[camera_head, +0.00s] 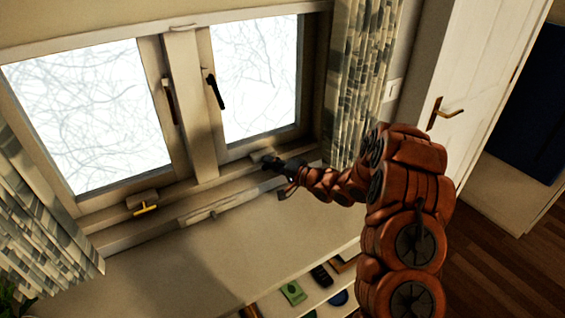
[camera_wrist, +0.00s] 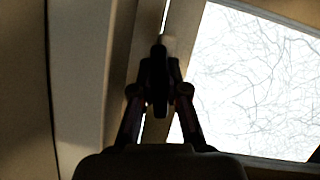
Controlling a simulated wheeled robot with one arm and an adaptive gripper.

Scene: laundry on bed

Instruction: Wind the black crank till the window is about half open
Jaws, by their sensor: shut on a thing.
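The window has two panes side by side. The right sash (camera_head: 256,72) looks shut or nearly so in the head view. In the wrist view its glass (camera_wrist: 255,85) is at the right, and a thin bright strip runs beside its frame. My gripper (camera_head: 274,163) is at the sill below the right sash, by a pale crank housing (camera_head: 262,154). In the wrist view my gripper (camera_wrist: 158,85) is shut on a dark upright piece, the black crank's knob (camera_wrist: 158,68). The crank's arm is mostly hidden by my fingers.
A yellow crank (camera_head: 146,209) sits below the left sash (camera_head: 88,115). A dark red handle (camera_head: 169,100) and a black handle (camera_head: 214,90) are on the frames. Curtains (camera_head: 361,80) hang at both sides. Low shelves (camera_head: 300,296) hold small items. The sill top is mostly clear.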

